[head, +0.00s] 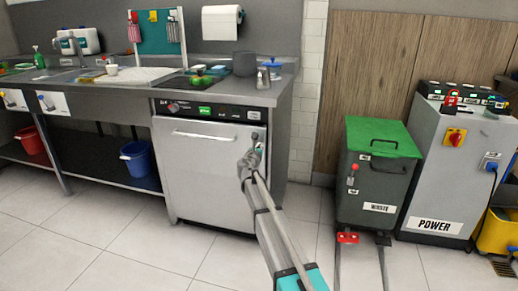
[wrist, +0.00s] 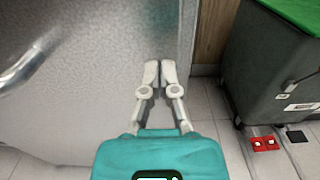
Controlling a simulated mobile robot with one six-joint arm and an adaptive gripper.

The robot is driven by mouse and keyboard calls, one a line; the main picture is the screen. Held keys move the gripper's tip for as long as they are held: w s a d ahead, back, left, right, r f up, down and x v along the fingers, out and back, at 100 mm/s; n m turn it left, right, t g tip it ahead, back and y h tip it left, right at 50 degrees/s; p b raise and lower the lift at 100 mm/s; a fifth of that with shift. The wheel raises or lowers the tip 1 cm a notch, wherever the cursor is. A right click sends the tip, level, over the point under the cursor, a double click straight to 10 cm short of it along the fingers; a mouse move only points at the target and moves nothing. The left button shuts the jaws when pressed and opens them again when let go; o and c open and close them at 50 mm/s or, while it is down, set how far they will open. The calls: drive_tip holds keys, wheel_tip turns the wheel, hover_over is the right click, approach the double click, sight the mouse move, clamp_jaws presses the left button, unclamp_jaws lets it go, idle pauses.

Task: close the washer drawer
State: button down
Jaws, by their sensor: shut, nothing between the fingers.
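The washer (head: 205,180) is a grey steel unit under the counter, with a long bar handle (head: 203,135) across the top of its drawer front. The front stands upright and looks about flush below the control panel; I cannot tell if a small gap is left. In the wrist view the drawer front (wrist: 85,105) fills the left side, with the handle (wrist: 25,65) at far left. My gripper (head: 257,146) is at the right side of the front. Its pale fingers (wrist: 160,70) are shut together and empty; I cannot tell if they touch the front.
A green-lidded waste bin (head: 372,185) stands to the right, with a red pedal (head: 347,237). A grey power cabinet (head: 440,170) is beyond it. A blue bucket (head: 139,160) sits on the low shelf at left. The tiled floor before the washer is clear.

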drive_tip(key=x, duration=0.4)
drive_tip(key=shift+w+d, duration=0.1)
drive_tip(key=shift+w, duration=0.2)
drive_tip(key=v, duration=1.5)
drive_tip(key=shift+d, duration=0.1)
